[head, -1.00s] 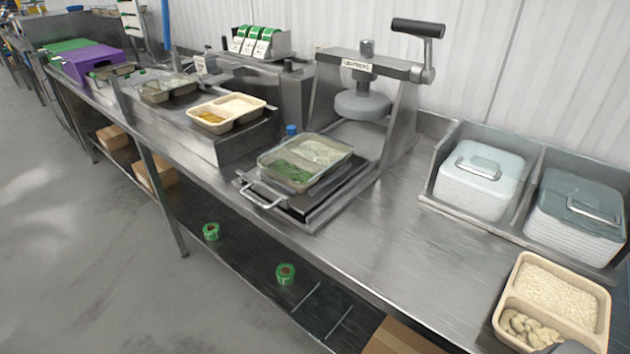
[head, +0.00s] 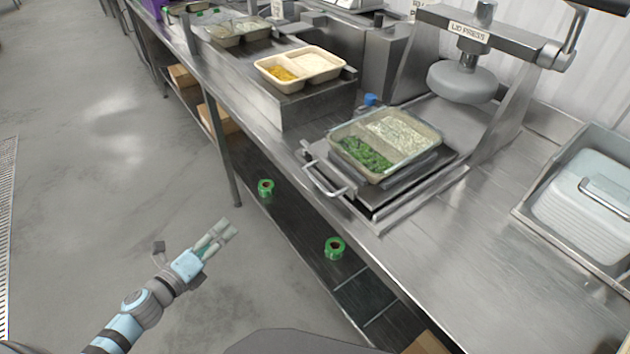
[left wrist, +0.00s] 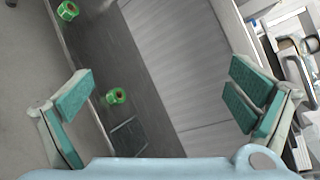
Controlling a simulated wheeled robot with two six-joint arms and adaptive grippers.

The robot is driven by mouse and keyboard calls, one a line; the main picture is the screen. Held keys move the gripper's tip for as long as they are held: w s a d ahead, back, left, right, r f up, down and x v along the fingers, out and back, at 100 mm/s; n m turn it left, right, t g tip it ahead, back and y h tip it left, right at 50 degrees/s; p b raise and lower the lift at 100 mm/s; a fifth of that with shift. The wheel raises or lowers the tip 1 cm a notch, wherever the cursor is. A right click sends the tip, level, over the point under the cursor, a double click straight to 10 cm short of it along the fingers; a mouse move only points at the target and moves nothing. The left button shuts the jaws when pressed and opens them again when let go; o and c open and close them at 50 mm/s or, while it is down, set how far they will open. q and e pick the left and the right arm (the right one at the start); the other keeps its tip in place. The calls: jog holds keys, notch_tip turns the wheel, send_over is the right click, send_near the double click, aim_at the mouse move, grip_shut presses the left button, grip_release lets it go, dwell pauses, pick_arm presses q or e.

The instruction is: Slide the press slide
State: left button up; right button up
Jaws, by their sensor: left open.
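The press slide (head: 375,212) is a metal plate with a bar handle (head: 323,180) at its front. It sits pulled out in front of the lid press (head: 462,84), near the bench's front edge. A lidded two-compartment tray (head: 436,125) with greens and rice rests on the slide. My left gripper (head: 224,232) is open and empty, out over the floor to the left of the bench and apart from the handle. Its spread fingers show in the left wrist view (left wrist: 165,100). My right gripper is not in view.
An open tray (head: 310,80) with rice and yellow food stands on a raised metal unit at the left. A lid bin (head: 530,205) stands at the right. Green tape rolls (head: 335,248) lie on the lower shelf. The bench between slide and bin is clear.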

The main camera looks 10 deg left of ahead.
pick_arm(q)
jog(key=d+r+m+h, duration=0.5)
jog(key=d+r+m, duration=0.1)
jog(key=r+m, duration=0.3)
jog(key=m+g+h, duration=0.1)
jog(key=m+h, duration=0.3)
jog(key=m, duration=0.4)
send_near(314, 183)
jog(key=p+x, duration=0.3)
jog(key=x, duration=0.7)
jog(key=shift+p, duration=0.4)
jog(key=shift+w+d, duration=0.2)
